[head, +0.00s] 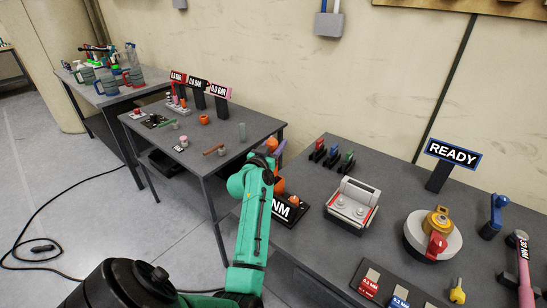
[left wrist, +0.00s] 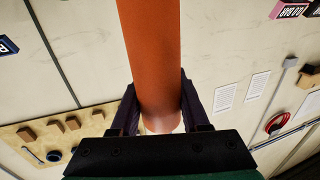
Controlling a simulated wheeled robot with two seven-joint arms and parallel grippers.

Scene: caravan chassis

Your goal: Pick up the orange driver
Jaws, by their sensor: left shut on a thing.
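The orange driver (left wrist: 152,55) fills the middle of the left wrist view as a thick orange cylinder. My left gripper (left wrist: 155,108) is shut on it, with one dark finger on each side. The wall lies behind the driver in that view. In the head view my teal left arm reaches up over the near table's left end, and orange parts show around its upper end. The driver's outline there is small and partly hidden by the arm. My right gripper is not in view.
The near table holds a black sign marked NM (head: 287,209), a grey box with two knobs (head: 352,204), a round white turntable (head: 432,237) and a READY sign (head: 453,154). A second table (head: 225,135) stands left, beyond a gap. A cable lies on the floor.

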